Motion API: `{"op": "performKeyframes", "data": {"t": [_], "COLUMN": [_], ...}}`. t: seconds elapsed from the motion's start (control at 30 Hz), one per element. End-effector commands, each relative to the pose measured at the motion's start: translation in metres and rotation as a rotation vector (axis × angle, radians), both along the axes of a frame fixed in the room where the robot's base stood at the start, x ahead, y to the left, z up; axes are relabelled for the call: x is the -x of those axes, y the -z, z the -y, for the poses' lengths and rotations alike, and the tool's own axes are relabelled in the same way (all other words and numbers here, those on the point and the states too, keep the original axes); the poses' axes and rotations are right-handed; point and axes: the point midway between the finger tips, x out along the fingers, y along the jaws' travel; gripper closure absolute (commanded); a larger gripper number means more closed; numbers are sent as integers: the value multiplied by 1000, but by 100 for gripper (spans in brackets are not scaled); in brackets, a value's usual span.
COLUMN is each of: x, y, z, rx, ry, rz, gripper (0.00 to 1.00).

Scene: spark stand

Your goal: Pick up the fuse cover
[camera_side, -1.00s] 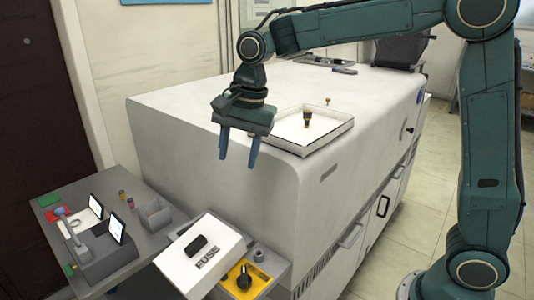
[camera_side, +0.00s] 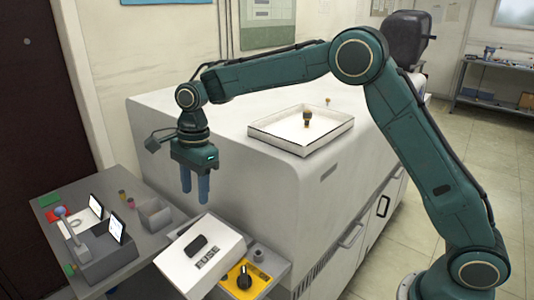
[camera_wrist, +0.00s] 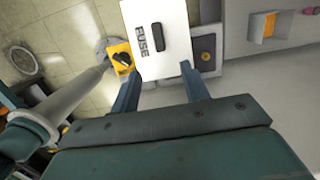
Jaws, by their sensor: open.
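The fuse cover (camera_side: 220,262) is a white box lid marked FUSE with a black handle (camera_side: 196,245) on top. It sits tilted at the front of the grey stand in the side view. My gripper (camera_side: 195,202) is open and empty, pointing down above and slightly behind the cover, apart from it. In the wrist view the fuse cover (camera_wrist: 152,62) lies beyond my open fingers (camera_wrist: 160,80), with its black handle upright in the picture. Nothing hides the handle.
A yellow panel with a black knob (camera_side: 243,279) is right of the cover. A grey bench with two small screens (camera_side: 117,226) and a small open box (camera_side: 155,212) stands left. The big white cabinet (camera_side: 236,181) is behind. A white tray (camera_side: 337,126) lies on it.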

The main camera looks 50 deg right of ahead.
Motion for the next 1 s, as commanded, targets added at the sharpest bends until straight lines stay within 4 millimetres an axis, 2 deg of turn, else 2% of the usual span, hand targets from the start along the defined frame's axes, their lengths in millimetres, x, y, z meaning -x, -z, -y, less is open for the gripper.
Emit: {"op": "performKeyframes", "data": {"t": [0.17,0.6,1.0], "x": [1,1,1], "y": [17,75,85], "z": [-2,-9,-10], "rx": [1,1,1], "ry": [-1,-1,-2], "rz": [-4,-3,-2], "gripper": [54,54,54]}}
